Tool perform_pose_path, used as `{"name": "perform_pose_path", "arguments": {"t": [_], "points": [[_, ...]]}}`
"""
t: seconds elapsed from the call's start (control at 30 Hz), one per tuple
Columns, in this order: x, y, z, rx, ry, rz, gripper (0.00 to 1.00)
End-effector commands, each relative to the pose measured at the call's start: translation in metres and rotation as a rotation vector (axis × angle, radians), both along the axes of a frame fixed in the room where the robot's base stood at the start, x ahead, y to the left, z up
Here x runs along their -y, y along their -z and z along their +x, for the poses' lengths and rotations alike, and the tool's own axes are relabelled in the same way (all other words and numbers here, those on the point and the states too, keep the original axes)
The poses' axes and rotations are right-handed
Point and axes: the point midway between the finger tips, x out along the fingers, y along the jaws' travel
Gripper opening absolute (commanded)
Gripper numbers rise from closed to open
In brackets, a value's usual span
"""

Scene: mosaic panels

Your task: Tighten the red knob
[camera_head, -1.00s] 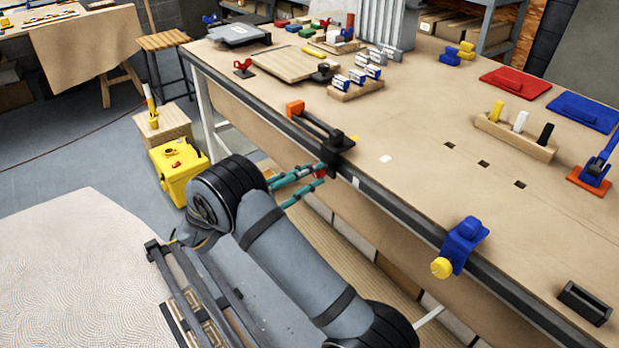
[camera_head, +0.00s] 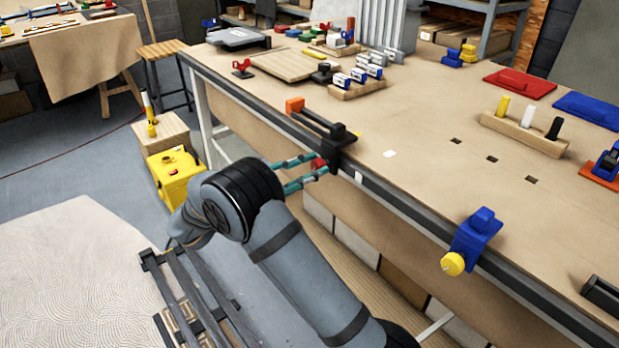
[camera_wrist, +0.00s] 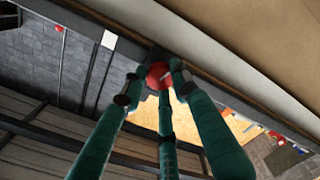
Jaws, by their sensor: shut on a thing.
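The red knob (camera_wrist: 159,75) sits at the table's edge in the wrist view, on a dark mount. It also shows in the head view (camera_head: 318,164), at the front end of a black clamp (camera_head: 338,150) fixed to the bench edge. My gripper (camera_wrist: 155,84) has teal fingers with dark tips, and it is shut on the red knob, with fingertips around its sides. In the head view my gripper (camera_head: 314,170) reaches the knob from the lower left. The fingers partly cover the knob there.
A blue clamp (camera_head: 474,238) with a yellow knob (camera_head: 453,264) sits farther right along the edge. A yellow case (camera_head: 178,175) stands on the floor at left.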

Motion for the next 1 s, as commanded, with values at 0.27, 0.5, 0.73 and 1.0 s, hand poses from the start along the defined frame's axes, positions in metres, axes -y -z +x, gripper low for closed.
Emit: {"name": "perform_pose_path", "arguments": {"t": [0.27, 0.5, 0.73, 1.0], "points": [[-0.0001, 0.0017, 0.0000, 0.123, 0.000, 0.080, 0.02], [-0.0002, 0.0004, 0.0002, 0.169, -0.001, 0.110, 0.02], [-0.0002, -0.0004, 0.0001, 0.177, 0.000, 0.116, 0.03], [-0.0002, -0.0004, 0.0001, 0.177, 0.000, 0.116, 0.31]]}}
